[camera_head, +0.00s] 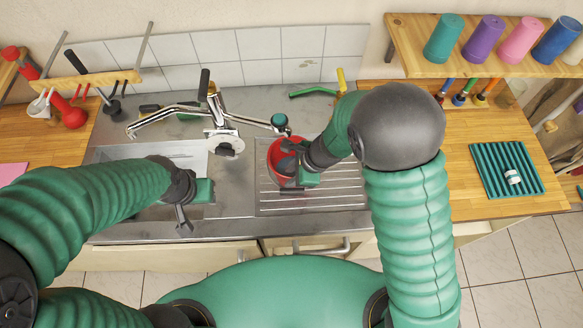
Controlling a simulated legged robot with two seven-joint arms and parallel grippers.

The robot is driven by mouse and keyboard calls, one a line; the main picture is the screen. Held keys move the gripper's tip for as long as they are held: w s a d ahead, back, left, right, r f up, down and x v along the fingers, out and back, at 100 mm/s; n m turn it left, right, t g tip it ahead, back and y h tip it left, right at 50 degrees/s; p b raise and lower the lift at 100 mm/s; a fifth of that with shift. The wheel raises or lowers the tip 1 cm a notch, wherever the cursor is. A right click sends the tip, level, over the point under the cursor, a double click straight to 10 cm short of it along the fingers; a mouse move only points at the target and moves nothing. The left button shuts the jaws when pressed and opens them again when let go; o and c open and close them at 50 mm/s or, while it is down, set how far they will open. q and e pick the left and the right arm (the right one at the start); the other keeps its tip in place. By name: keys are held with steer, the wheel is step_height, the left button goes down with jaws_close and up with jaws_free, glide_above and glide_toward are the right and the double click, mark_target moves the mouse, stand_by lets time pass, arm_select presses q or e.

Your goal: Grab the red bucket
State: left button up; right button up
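The red bucket (274,154) stands on the ribbed steel drainboard right of the sink. My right gripper (287,166) reaches in from the right over the bucket. Its dark fingers look spread apart, with red bucket surface showing between them. The gripper hides part of the bucket's right side, and I cannot tell whether the fingers touch it. My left gripper (180,216) hangs over the front of the sink basin, well left of the bucket. It holds nothing that I can see, and its finger gap is unclear.
A chrome faucet (222,135) with side arms stands behind the sink, close to the bucket's left. A wooden shelf (420,63) with several coloured cups overhangs at upper right. A green ribbed mat (492,178) carries a small white item. The drainboard's front (310,200) is clear.

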steer(key=shift+s, duration=0.1)
jaws_close()
steer(key=shift+r, duration=0.1)
stand_by(1.1)
